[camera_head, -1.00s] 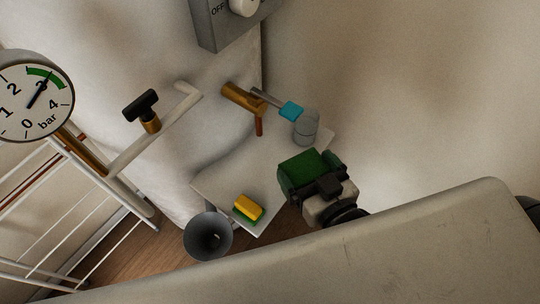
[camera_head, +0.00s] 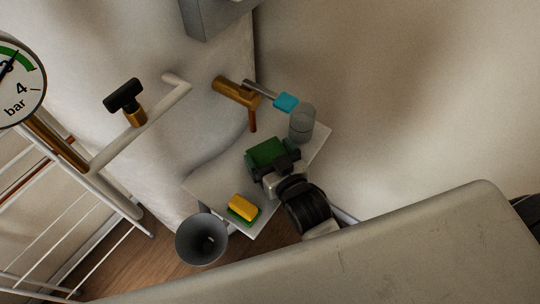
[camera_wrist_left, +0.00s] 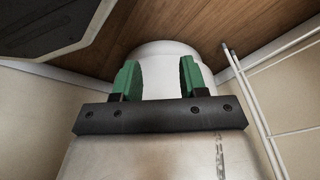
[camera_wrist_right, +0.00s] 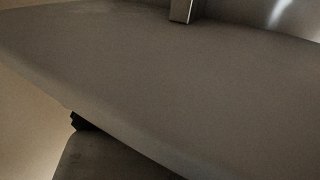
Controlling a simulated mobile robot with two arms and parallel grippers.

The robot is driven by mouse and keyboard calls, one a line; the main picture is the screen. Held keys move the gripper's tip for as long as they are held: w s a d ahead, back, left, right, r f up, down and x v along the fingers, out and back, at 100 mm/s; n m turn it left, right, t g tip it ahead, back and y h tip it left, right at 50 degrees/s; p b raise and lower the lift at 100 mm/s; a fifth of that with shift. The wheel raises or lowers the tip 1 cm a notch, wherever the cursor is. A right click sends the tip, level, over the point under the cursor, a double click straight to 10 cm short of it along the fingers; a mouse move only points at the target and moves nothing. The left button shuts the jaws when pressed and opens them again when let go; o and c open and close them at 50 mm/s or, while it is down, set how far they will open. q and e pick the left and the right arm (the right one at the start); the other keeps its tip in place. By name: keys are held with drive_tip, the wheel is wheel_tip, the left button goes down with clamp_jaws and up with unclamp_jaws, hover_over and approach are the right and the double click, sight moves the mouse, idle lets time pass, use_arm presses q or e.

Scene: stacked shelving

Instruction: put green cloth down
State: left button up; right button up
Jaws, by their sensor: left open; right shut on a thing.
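Whether the cloth touches the shelf cannot be told. The gripper partly covers the cloth's lower side. The right wrist view shows neither the fingertips nor the cloth clearly, only a large grey-brown surface close up. My left gripper (camera_wrist_left: 160,80) is open and empty in the left wrist view, its green fingers apart in front of a white rounded thing.
On the shelf are a yellow-and-green sponge (camera_head: 243,208) and a clear glass (camera_head: 301,123). A copper valve with a blue handle (camera_head: 286,102) is just behind. A grey funnel-like cup (camera_head: 202,239) is at the front-left, a white rack (camera_head: 75,225) farther left.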

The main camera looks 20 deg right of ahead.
drive_tip(key=shift+f, duration=0.15)
drive_tip(key=shift+f, duration=0.1)
drive_tip(key=o, duration=0.6)
